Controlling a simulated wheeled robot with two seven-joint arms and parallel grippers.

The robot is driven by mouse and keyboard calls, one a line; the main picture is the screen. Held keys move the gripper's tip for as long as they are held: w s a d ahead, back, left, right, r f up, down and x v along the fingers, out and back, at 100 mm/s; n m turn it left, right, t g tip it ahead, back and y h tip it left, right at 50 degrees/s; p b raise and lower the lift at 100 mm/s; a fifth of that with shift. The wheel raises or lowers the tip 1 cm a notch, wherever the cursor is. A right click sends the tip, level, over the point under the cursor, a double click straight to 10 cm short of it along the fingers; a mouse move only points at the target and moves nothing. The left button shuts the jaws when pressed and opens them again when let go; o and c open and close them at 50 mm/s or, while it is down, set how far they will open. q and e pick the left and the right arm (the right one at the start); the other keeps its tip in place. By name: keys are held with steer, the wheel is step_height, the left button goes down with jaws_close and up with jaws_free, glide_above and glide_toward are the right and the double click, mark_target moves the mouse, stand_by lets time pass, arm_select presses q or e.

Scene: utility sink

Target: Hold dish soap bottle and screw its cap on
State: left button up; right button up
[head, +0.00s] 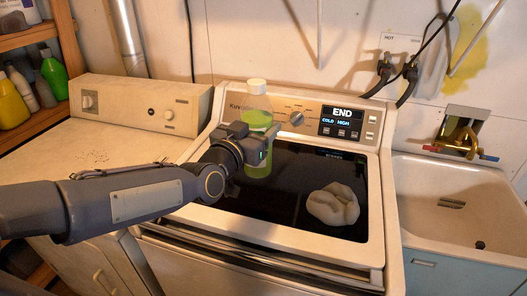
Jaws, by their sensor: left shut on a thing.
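The dish soap bottle (258,119) is clear with green liquid and stands upright over the dark lid of the washer. A white cap (257,86) sits at the top of its neck; I cannot tell whether it is screwed tight. My left gripper (262,143) is shut on the bottle's middle from the left and hides part of it. I cannot tell whether the bottle's base touches the lid. My right gripper is not in view.
A crumpled white cloth-like lump (333,204) lies on the washer lid (290,200), right of the bottle. A control panel (345,122) stands behind. A dryer (140,120) is at left, a sink (455,190) with a brass faucet at right, and shelves with bottles at far left.

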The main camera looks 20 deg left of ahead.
arm_select(q)
steer(key=w+f, duration=0.5)
steer(key=shift+f, duration=0.15)
steer(key=shift+w+f, duration=0.1)
steer(key=f, duration=0.3)
steer(key=shift+w+f+p, duration=0.2)
steer(key=shift+f+p, duration=0.05)
steer(key=shift+p, duration=0.05)
steer(key=shift+f, duration=0.1)
steer(key=shift+f+b, duration=0.1)
steer(key=shift+b, duration=0.2)
steer(key=o, duration=1.9)
